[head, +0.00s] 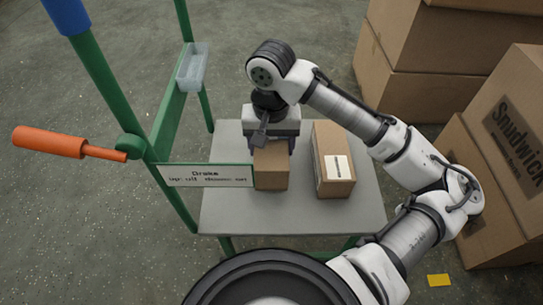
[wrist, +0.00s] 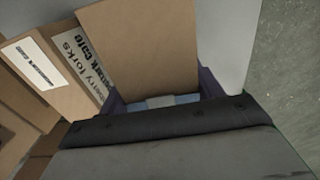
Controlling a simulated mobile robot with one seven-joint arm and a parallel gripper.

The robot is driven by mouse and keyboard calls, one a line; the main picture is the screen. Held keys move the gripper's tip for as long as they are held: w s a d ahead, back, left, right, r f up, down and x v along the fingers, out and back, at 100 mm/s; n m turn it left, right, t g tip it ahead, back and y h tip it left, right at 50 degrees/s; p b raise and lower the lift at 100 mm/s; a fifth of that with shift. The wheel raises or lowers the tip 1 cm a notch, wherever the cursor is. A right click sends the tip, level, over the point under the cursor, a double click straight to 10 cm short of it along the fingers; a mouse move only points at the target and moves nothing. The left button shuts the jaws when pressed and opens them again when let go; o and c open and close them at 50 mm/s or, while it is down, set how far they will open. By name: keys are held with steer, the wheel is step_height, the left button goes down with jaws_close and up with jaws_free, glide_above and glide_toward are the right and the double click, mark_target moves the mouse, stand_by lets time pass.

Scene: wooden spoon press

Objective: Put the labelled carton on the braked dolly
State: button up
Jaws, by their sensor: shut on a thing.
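A brown carton with a white label (head: 334,160) stands on the right of a grey deck (head: 235,215) in a green frame. It also shows at left in the wrist view (wrist: 62,65), with printing on its side. My gripper (head: 272,143) is over a smaller carton (head: 271,172) just left of the labelled one and is shut on it. This carton fills the upper middle of the wrist view (wrist: 140,45), and I see no label on its visible faces. Whether it touches the deck is unclear. An orange lever (head: 48,141) points left from the green frame.
A sign (head: 207,175) headed "Brake" hangs at the deck's left front; its small text is unclear. A clear tray (head: 191,67) is fixed to the frame. Big cartons (head: 505,150) stand at right. A yellow patch (head: 439,280) lies on the floor. The deck's front is bare.

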steer(key=shift+f+b, duration=0.5)
steer(key=shift+f, duration=1.15)
steer(key=shift+f, duration=0.2)
steer(key=o, duration=1.3)
steer(key=shift+r, duration=0.15)
step_height(320, 180, up, 12)
steer(key=p, duration=0.6)
steer(key=shift+s, duration=0.1)
